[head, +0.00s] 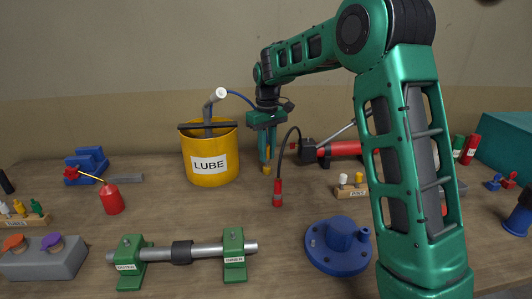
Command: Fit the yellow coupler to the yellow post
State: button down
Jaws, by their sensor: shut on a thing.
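My gripper (267,158) is shut on a small yellow coupler (267,169), pointing down above the table between the yellow drum and the red grease hose end. The coupler is small in the picture, so its shape is unclear. A yellow post (359,178) stands on a small wooden block (352,191) to the right, with a white post (343,179) to its left. The coupler is apart from that post, to its left.
The yellow LUBE drum (210,160) stands left of my gripper. A hose with a red end (278,192) hangs right of it. A blue flanged fitting (338,245) and a shaft on green stands (182,252) lie in front.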

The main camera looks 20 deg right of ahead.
jog(key=shift+s+f, duration=0.1)
jog(key=shift+f, duration=0.85)
dwell(0.6)
jog(key=c, duration=1.5)
grip_release()
notch_tip(320, 180, up, 11)
jog(key=shift+f, duration=0.1)
